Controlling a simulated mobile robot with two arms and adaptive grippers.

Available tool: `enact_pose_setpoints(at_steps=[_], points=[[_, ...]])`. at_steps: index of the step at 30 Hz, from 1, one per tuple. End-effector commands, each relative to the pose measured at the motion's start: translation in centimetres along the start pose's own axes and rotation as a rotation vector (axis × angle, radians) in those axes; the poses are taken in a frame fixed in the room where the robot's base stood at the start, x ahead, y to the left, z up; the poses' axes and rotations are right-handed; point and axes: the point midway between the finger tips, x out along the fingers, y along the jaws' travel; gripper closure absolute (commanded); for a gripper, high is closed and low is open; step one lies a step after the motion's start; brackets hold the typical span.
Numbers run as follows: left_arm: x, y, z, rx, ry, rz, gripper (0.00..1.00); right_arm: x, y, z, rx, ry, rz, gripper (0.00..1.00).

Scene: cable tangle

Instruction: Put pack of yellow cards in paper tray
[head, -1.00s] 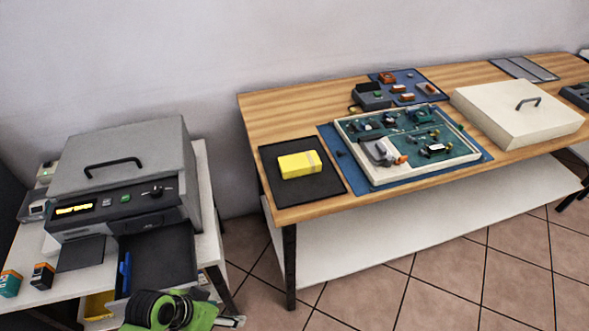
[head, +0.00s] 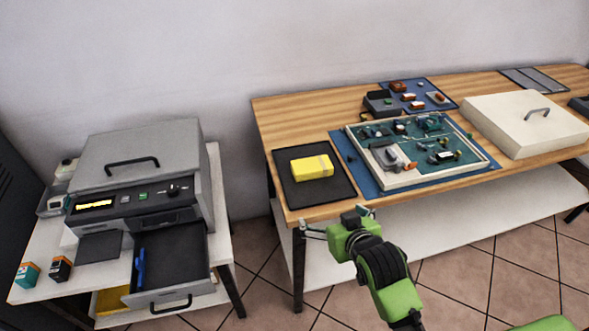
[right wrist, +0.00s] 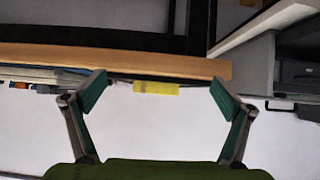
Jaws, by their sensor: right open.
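The pack of yellow cards (head: 311,167) lies flat on a black mat (head: 290,192) at the left end of the wooden table. It also shows as a yellow strip (right wrist: 156,87) beyond the table edge in the right wrist view, between the fingers. The paper tray (head: 172,262) is a dark drawer pulled out of the grey printer (head: 135,172) at the left, with a blue pen-like item (head: 140,268) in it. My right gripper (head: 305,232) is at the table's front edge, short of the pack; in the wrist view its fingers (right wrist: 157,92) are open and empty. My left gripper is not in view.
The wooden table (head: 285,120) also holds a framed circuit board (head: 425,150) on a blue mat and a white lidded box (head: 525,122). Two small cartridges (head: 61,268) stand on the printer's white stand. A gap of tiled floor separates stand and table.

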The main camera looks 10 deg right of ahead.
Motion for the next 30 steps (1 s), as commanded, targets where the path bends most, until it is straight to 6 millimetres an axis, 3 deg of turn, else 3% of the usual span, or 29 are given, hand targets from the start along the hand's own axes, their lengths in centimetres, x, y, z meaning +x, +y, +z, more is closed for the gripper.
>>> enact_pose_setpoints(at_steps=[1,3,6,10,21,30], points=[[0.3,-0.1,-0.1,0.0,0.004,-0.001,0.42,0.3,0.1,-3.0,0.009,0.073,0.003,0.04],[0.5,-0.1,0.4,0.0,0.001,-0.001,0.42,0.1,0.2,-5.5,0.019,0.138,0.004,0.04],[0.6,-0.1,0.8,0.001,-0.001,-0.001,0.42,0.0,0.3,-7.6,0.026,0.19,0.005,0.04],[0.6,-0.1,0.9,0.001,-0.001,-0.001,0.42,1.2,0.3,-8.5,0.028,0.204,0.005,0.04],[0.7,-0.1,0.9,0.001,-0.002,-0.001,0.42,7.5,0.4,-9.7,0.027,0.203,0.005,0.04],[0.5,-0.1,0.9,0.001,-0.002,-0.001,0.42,9.5,0.7,-10.1,0.027,0.202,0.005,0.04]])
